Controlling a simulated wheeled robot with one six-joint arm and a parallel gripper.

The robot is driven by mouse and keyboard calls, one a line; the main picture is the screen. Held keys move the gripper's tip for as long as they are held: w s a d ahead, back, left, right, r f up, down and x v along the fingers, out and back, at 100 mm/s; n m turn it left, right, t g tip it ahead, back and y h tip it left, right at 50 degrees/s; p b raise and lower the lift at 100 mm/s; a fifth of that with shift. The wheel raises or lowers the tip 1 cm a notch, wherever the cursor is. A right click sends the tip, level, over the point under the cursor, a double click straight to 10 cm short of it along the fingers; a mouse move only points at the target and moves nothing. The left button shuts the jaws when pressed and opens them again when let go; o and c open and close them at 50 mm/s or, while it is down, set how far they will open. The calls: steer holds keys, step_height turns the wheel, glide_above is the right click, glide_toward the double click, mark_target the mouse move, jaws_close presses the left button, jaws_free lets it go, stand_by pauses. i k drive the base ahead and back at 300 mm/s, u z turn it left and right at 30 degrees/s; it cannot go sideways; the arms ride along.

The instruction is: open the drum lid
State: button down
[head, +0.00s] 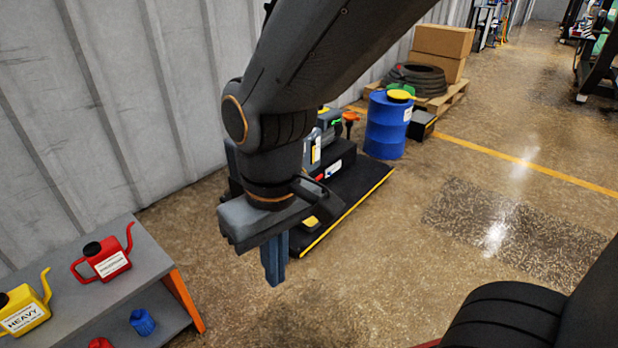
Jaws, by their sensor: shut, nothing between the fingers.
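A blue drum (385,128) stands upright on the floor in the upper middle of the head view, with a white label on its right side. My gripper (274,278) points down in the left middle of the view, in front of and well apart from the drum. Its blue-grey fingers are together and hold nothing. My arm hides part of the machine behind it.
A dark machine on a yellow-edged black platform (345,205) stands between my gripper and the drum. A pallet with tyres (420,78) and cardboard boxes (440,42) is behind the drum. A grey shelf (130,265) with oil cans is at left.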

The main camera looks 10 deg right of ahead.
mark_target(399, 94)
steer(key=u, duration=0.1)
steer(key=i, duration=1.1)
steer(key=z, duration=0.4)
